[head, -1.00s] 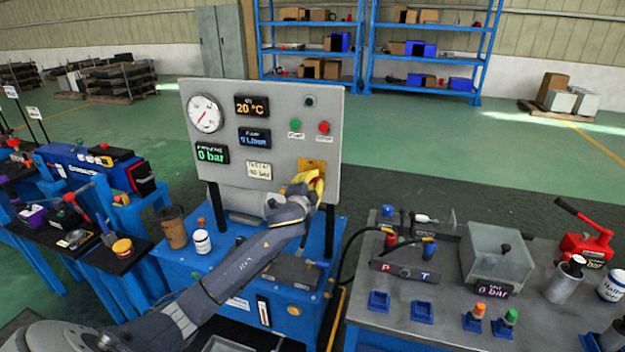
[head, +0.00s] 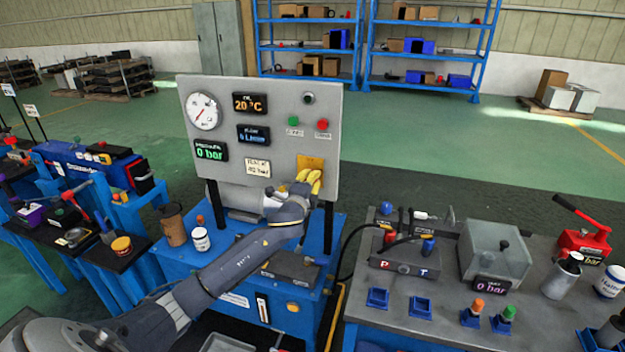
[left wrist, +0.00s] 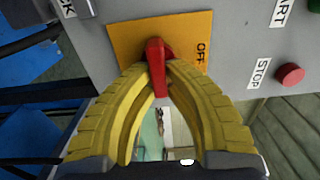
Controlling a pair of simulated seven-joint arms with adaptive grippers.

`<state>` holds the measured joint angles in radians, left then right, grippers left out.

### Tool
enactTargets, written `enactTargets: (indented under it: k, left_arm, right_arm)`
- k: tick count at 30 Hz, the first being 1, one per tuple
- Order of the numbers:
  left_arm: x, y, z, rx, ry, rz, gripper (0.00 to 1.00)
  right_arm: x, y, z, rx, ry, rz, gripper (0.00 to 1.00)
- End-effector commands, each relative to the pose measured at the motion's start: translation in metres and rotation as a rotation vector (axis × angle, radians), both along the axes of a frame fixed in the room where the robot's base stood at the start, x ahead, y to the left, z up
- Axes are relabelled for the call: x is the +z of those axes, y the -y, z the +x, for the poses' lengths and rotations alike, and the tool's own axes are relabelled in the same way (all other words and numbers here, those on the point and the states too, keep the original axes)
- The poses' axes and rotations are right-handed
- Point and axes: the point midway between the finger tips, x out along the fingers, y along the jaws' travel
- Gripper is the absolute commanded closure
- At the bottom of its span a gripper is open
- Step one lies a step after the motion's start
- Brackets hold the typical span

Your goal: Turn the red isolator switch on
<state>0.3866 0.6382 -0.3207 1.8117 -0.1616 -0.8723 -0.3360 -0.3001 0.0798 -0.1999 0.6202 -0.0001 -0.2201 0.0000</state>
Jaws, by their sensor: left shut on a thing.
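The red isolator switch handle (left wrist: 156,68) sits on a yellow plate (left wrist: 125,38) on the grey panel. The "OFF" label (left wrist: 201,54) lies to the right of the handle in the left wrist view. My left gripper (left wrist: 158,75) has its yellow fingers on both sides of the handle, shut on it. In the head view the left gripper (head: 310,180) is at the panel's lower right, in front of the yellow plate (head: 313,162), and hides the handle. I cannot tell whether the handle is at off or on. My right gripper is not in view.
The grey panel (head: 225,168) carries a gauge (head: 203,111), several displays, a green button (head: 294,121) and a red stop button (head: 322,124). The red button also shows in the left wrist view (left wrist: 291,73). A grey bench (head: 445,320) with hoses stands to the right.

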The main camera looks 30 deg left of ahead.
Motion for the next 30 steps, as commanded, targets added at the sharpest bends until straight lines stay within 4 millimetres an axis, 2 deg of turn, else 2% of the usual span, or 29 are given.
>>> enactTargets:
  k: [8,9,14,23,26,30]
  left_arm:
    - [0.000,-0.001,0.000,0.001,0.001,0.002,1.00]
    - [0.000,-0.001,0.000,0.001,0.001,0.002,0.83]
    - [0.000,0.000,0.000,0.001,0.000,0.001,0.65]
    - [0.000,0.000,-0.002,0.000,0.000,0.000,0.64]
    - [-0.001,0.002,-0.008,0.000,-0.001,0.001,0.64]
    - [-0.001,0.007,-0.027,-0.001,-0.001,0.001,0.64]
  right_arm:
    - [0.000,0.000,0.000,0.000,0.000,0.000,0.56]
    - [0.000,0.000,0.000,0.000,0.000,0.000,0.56]
    - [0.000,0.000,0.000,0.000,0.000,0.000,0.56]
    - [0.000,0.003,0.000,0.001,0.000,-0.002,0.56]
    - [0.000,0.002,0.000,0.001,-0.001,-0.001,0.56]
    - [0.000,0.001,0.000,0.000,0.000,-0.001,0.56]
